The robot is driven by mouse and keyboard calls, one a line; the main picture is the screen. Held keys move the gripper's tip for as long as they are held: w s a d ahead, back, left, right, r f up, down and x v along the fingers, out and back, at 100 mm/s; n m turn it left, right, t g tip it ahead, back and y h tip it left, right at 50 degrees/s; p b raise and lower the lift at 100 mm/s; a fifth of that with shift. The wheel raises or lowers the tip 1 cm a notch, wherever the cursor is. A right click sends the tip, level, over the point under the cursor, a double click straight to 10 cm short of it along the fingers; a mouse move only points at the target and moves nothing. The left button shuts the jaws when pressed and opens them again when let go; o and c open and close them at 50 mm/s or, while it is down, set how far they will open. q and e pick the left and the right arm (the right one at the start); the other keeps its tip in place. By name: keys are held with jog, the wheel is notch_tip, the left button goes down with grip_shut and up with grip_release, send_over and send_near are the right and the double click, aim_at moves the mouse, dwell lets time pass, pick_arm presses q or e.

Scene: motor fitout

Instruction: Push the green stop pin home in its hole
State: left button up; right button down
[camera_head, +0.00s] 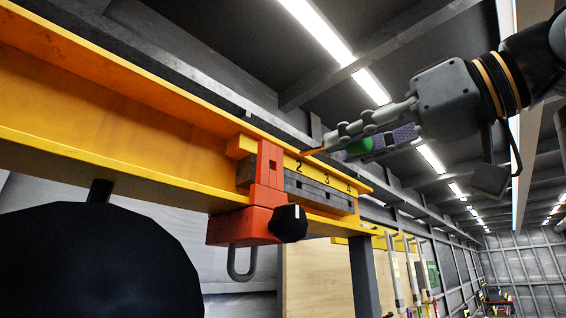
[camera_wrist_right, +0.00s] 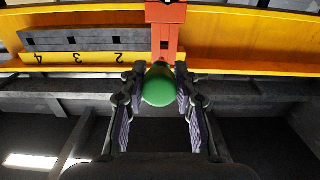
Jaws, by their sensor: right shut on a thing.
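The green stop pin (camera_head: 359,147) is held between the fingers of my right gripper (camera_head: 345,142), which is shut on it. In the right wrist view its rounded green head (camera_wrist_right: 158,88) shows between the two fingers (camera_wrist_right: 159,95). A thin orange tip points left from the fingertips toward the rail in the head view. The red trolley (camera_head: 268,165) sits on the yellow beam (camera_head: 110,95), beside a dark grey bar (camera_head: 318,191) with holes and a yellow scale marked 2, 3, 4. The gripper is above and right of the trolley, apart from it in the head view. My left gripper is out of view.
A black knob (camera_head: 290,223) and a grey hook (camera_head: 242,263) are on the trolley's lower part. A large dark rounded form (camera_head: 100,265) fills the lower left; I cannot tell what it is. A grey post (camera_head: 364,275) stands below the beam. The space right of the beam is open.

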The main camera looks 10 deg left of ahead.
aim_at(311, 150)
jog(key=shift+w+a+r+m+h+p, duration=0.15)
jog(key=shift+w+a+r+h+p, duration=0.1)
jog(key=shift+a+p, duration=0.25)
jog(key=shift+w+a+r+m+h+p, duration=0.15)
jog(key=shift+a+r+p, duration=0.15)
jog(key=shift+p, duration=0.25)
jog(key=shift+w+a+f, duration=0.1)
jog(key=shift+a+f, duration=0.05)
jog(key=shift+a, duration=0.2)
jog(key=shift+w+a+m+g+h, duration=0.3)
jog(key=shift+a+m+g+h, duration=0.1)
jog(key=shift+a, duration=0.4)
jog(key=shift+d, duration=0.15)
jog(key=shift+w+a, duration=0.15)
jog(key=shift+a, duration=0.1)
jog(key=shift+w+a, duration=0.2)
jog(key=shift+a, duration=0.15)
jog(key=shift+w+a, duration=0.4)
jog(key=shift+a, duration=0.05)
